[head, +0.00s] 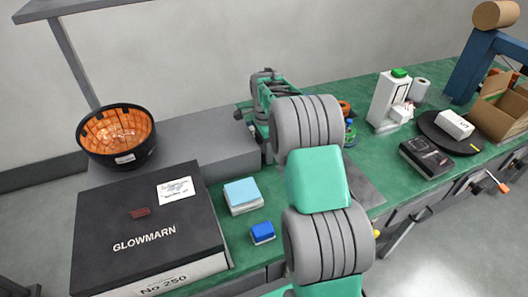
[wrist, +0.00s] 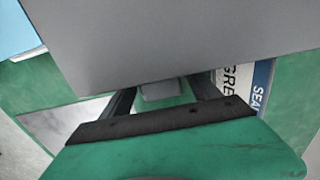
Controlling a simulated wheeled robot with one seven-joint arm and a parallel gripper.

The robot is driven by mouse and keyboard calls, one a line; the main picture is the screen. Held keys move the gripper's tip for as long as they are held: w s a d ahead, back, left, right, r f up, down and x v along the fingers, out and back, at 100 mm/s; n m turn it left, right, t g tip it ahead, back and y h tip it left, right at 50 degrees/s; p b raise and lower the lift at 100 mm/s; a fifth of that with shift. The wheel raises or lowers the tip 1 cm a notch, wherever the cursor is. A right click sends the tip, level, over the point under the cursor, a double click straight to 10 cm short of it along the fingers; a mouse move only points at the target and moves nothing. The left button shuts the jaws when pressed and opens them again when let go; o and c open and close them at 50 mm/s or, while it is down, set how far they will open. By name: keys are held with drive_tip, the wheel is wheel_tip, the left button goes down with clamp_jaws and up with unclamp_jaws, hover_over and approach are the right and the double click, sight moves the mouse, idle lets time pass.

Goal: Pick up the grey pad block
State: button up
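In the wrist view a large plain grey surface (wrist: 190,38), likely the grey pad block, fills the top and lies close to the camera. A small lighter grey piece (wrist: 162,90) shows below its edge, between the two dark fingers of my gripper (wrist: 161,92). The fingers run up under the grey surface, which hides their tips. I cannot tell whether they touch it or grip it. In the head view my arm covers the middle of the bench, and I cannot make out the block there.
The green bench (head: 325,98) holds a black GLOWMARN box (head: 140,215), an orange-lined bowl (head: 116,130), a light blue-topped block (head: 243,193) and a small blue block (head: 262,232). To the right are a white carton (head: 386,98), a dark box (head: 426,158) and a round black plate (head: 436,128).

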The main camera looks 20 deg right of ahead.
sight(264, 148)
drive_tip(key=c, duration=1.2)
drive_tip(key=shift+r, duration=0.1)
drive_tip(key=shift+c, duration=0.2)
wheel_tip(264, 148, up, 18)
